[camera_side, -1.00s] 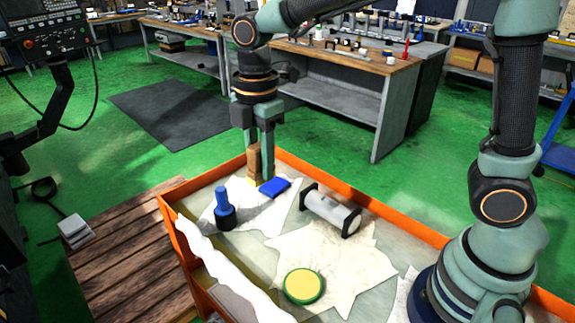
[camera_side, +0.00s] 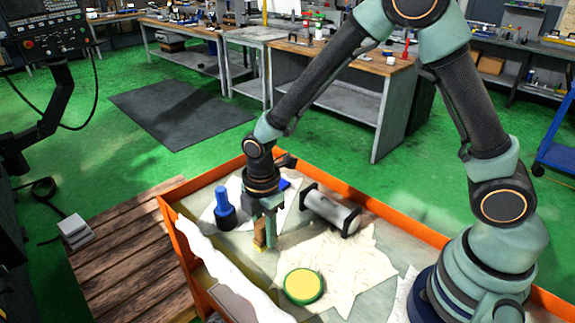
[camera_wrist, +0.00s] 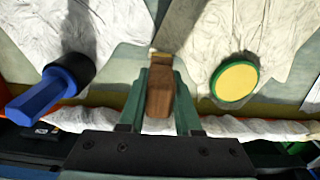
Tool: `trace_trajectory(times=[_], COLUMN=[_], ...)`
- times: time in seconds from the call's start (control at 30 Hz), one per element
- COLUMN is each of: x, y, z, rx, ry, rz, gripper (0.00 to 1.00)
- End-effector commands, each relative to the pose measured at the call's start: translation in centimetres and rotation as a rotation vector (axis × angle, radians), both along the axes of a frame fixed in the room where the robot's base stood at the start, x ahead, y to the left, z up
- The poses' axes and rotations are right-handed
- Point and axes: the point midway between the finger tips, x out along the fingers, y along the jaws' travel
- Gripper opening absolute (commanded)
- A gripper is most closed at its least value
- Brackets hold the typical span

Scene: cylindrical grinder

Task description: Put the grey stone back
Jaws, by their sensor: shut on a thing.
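My gripper (camera_side: 264,240) is shut on a brown wooden block (camera_side: 260,232) with a yellowish lower end. It holds the block upright, low over the tray (camera_side: 372,297); I cannot tell whether the block touches the tray floor. In the wrist view the block (camera_wrist: 160,98) sits between my two green fingers. No plain grey stone shows clearly. A pale grey cylinder with black end plates (camera_side: 331,209) lies to the right of my gripper, apart from it.
A blue and black upright piece (camera_side: 224,212) stands left of my gripper. A yellow disc with a green rim (camera_side: 303,286) lies on crumpled cloth (camera_side: 350,255) at the lower right. A blue block (camera_side: 285,184) is partly hidden behind my wrist. Orange tray walls (camera_side: 390,217) surround the area.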

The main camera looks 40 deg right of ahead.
Motion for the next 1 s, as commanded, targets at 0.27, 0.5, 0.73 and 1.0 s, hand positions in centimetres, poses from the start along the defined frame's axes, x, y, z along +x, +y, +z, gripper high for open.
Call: trace_trajectory(times=[0.27, 0.5, 0.73, 1.0], x=[0.0, 0.0, 0.0, 0.0], y=[0.0, 0.0, 0.0, 0.0], z=[-1.9, -2.1, -2.1, -1.9], rx=[0.000, 0.000, 0.000, 0.001], ry=[-0.001, -0.001, -0.001, -0.001], rz=[0.000, 0.000, 0.000, 0.000], gripper=[0.00, 0.00, 0.62, 0.62])
